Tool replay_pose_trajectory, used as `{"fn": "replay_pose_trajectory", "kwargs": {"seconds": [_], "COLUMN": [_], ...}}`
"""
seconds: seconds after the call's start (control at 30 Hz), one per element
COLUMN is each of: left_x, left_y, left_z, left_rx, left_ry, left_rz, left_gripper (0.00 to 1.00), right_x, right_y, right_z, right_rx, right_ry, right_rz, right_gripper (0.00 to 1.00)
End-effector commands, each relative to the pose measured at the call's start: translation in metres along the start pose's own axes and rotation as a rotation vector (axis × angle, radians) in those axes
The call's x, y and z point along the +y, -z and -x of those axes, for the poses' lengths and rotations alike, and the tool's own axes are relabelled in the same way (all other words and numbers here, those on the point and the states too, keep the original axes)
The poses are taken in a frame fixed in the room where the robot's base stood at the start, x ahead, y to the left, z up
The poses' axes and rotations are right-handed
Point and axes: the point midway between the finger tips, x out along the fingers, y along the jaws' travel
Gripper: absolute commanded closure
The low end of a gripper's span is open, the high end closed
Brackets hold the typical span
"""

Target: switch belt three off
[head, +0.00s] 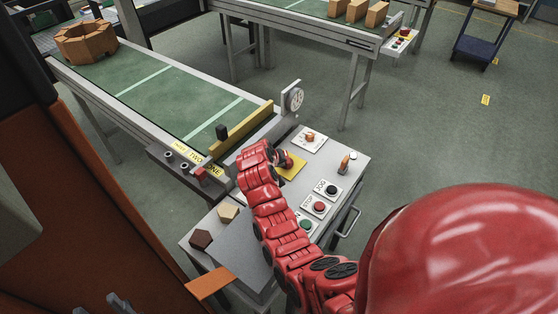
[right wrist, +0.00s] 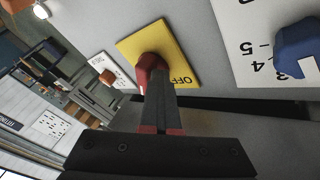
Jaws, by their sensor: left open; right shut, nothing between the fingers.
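A control panel (head: 349,145) stands at the end of the near green belt (head: 150,90). On it is a yellow plate (head: 293,170) with a red rotary knob (head: 286,160). In the right wrist view the plate (right wrist: 185,50) reads "OFF" beside the red knob (right wrist: 148,62). My right gripper (right wrist: 158,85) is shut and empty, its fingertips right at the knob; I cannot tell whether they touch. The fingers partly hide knob and plate. My left gripper (head: 100,306) is open at the bottom left edge, far from the panel. No label naming belt three is readable.
The panel also holds an orange knob (head: 310,138), an orange lever (head: 344,162), and black (head: 332,190), red (head: 319,207) and green (head: 306,225) buttons. A blue knob (right wrist: 298,47) sits near the yellow plate. A dial gauge (head: 294,97) stands behind.

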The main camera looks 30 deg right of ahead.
Motion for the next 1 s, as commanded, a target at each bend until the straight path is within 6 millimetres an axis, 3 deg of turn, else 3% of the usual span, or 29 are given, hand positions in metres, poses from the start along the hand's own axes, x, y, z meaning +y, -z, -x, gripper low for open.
{"fn": "replay_pose_trajectory", "kwargs": {"seconds": [0.2,0.53,0.77,1.0], "left_x": [-0.001,-0.002,-0.001,0.001], "left_y": [0.004,0.006,0.004,-0.002], "left_z": [-0.025,-0.038,-0.023,0.011], "left_rx": [0.0,0.0,0.0,0.0], "left_ry": [0.0,0.0,0.0,0.0], "left_rz": [0.0,0.0,0.0,0.0], "left_gripper": [0.5,0.5,0.5,0.5], "right_x": [0.011,0.021,0.028,0.036], "right_y": [-0.006,-0.014,-0.018,-0.019], "right_z": [0.002,-0.004,-0.011,-0.018], "right_rx": [0.068,0.193,0.286,0.385], "right_ry": [0.068,0.193,0.285,0.381], "right_rz": [0.136,0.37,0.543,0.724], "right_gripper": [1.0,1.0,1.0,1.0]}}
